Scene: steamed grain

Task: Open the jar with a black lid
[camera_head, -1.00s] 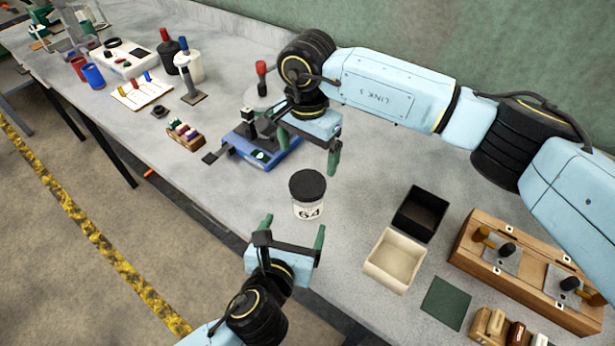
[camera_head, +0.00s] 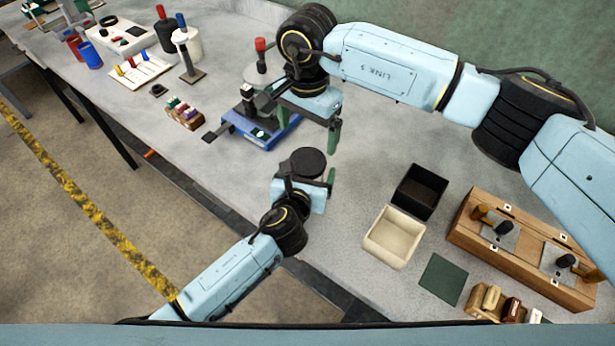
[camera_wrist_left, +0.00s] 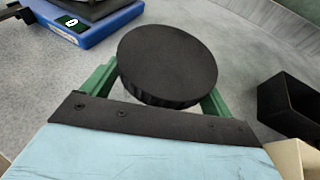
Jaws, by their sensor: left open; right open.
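The jar's round black lid (camera_head: 308,163) shows in the head view, while the jar's body below it is mostly hidden by my left gripper. In the left wrist view the lid (camera_wrist_left: 168,62) fills the middle, between and partly over the two green fingers. My left gripper (camera_head: 304,178) is open, with its fingers on either side of the jar; contact cannot be told. My right gripper (camera_head: 309,122) is open and empty, pointing down above the bench, behind the jar.
A blue scale-like device (camera_head: 262,132) stands behind the jar at left. A black box (camera_head: 419,194), a cream box (camera_head: 394,238) and a wooden fixture (camera_head: 520,262) lie to the right. The bench between jar and boxes is clear.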

